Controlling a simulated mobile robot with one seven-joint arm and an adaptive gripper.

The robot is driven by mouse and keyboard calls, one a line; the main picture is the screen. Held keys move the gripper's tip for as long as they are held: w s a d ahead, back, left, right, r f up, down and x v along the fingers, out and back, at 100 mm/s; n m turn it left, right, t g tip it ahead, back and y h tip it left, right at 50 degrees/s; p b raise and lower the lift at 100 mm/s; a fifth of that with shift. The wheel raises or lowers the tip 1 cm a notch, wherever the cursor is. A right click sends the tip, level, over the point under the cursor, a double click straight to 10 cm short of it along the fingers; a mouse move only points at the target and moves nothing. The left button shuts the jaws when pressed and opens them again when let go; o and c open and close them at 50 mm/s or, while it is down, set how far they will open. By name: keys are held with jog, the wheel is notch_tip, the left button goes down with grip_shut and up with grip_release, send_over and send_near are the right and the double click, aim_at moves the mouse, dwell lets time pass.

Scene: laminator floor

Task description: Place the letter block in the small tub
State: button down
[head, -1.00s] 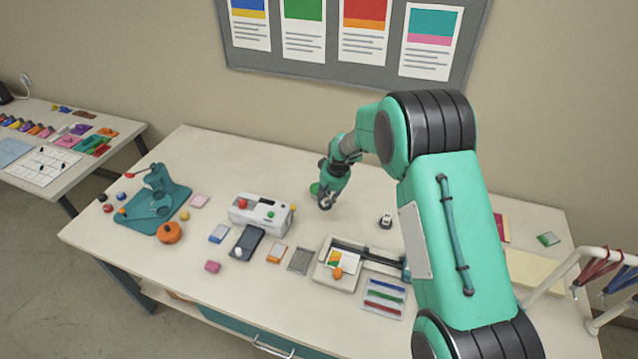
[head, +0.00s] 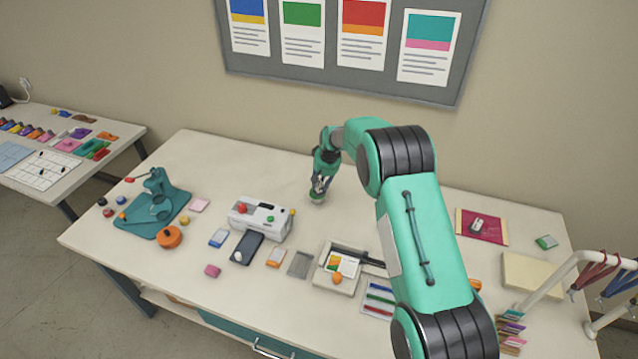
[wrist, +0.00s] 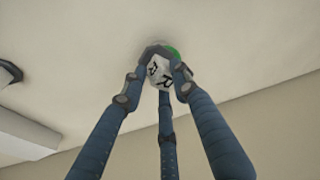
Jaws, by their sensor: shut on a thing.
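The letter block (wrist: 159,72) is a small white cube with dark letters, held between the fingertips of my gripper (wrist: 156,80) in the wrist view. The small green tub (wrist: 175,52) shows just behind the block there, mostly hidden by the block and fingers. In the head view my gripper (head: 319,186) points down over the back middle of the table, and only a bit of green shows beneath it. I cannot tell whether the block is above the tub or inside its rim.
A white machine with a red knob (head: 260,218) stands left of my gripper. A dark phone-like slab (head: 247,247) and a paper trimmer (head: 338,268) lie nearer the front. A magenta mat (head: 495,230) with a mouse lies at right. The table behind the machine is clear.

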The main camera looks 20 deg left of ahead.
aim_at(319, 183)
jog(key=shift+w+a+f, duration=0.1)
jog(key=shift+w+a, duration=0.3)
jog(key=shift+w, duration=0.25)
jog(key=shift+w+a, duration=0.35)
jog(key=shift+w, duration=0.3)
jog(key=shift+w+a+f, duration=0.1)
jog(key=shift+w+a, duration=0.3)
jog(key=shift+w, duration=0.25)
jog(key=shift+f+p, duration=0.4)
jog(key=shift+f, duration=1.25)
jog(key=shift+f, duration=0.15)
jog(key=c, duration=1.3)
grip_release()
jog(key=shift+s, duration=0.1)
jog(key=shift+c, duration=0.2)
jog(key=v, duration=1.2)
jog(key=shift+b, duration=0.4)
